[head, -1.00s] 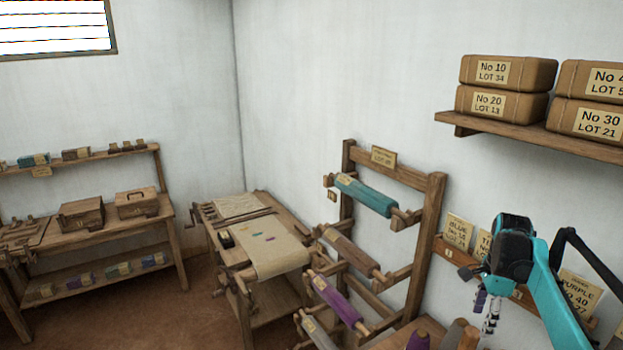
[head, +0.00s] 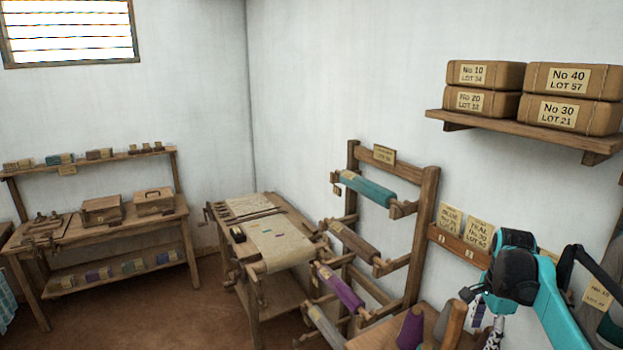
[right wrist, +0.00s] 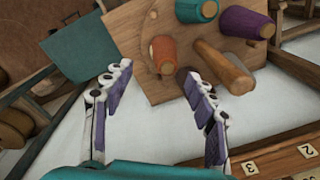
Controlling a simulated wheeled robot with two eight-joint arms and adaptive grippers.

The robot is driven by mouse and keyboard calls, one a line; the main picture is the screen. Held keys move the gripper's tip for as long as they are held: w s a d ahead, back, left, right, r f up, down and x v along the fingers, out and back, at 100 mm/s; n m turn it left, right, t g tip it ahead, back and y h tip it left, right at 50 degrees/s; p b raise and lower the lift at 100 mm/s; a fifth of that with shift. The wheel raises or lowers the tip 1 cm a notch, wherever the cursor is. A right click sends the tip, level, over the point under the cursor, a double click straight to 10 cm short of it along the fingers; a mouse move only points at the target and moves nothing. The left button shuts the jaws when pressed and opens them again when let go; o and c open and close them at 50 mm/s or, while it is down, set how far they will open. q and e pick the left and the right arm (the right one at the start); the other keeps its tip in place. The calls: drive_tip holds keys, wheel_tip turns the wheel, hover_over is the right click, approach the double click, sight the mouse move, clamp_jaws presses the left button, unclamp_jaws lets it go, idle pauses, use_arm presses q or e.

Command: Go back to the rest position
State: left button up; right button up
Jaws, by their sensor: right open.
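My right gripper (right wrist: 160,105) is open in the right wrist view, with its two purple-padded fingers apart and nothing between them. Beyond the fingertips is a wooden board (right wrist: 145,85) bearing an orange cone (right wrist: 165,54), a teal cone (right wrist: 196,10), a purple cone (right wrist: 245,21) and a bare wooden peg (right wrist: 222,66). In the head view my right arm comes in at the lower right, with the right gripper (head: 490,335) partly cut off by the bottom edge. My left gripper is not in view.
A rack (head: 420,235) holds teal, brown and purple rolls. A small loom table (head: 285,240) stands beside it. A bench (head: 130,235) with boxes is at the left. A wall shelf (head: 520,130) carries wrapped bundles. Brown floor (head: 180,300) is open between bench and loom.

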drive_tip(key=s+a+f+n+t+b, duration=0.3)
drive_tip(key=s+a+f+n+b, duration=0.5)
drive_tip(key=a+f, duration=0.3)
drive_tip(key=s+a+f+n+t+b, duration=0.3)
drive_tip(key=s+a+f+n+b, duration=0.5)
drive_tip(key=a+f+n, duration=0.3)
drive_tip(key=shift+s+a+f+t, duration=0.35)
drive_tip(key=shift+s+a, duration=0.4)
drive_tip(key=shift+a, duration=0.45)
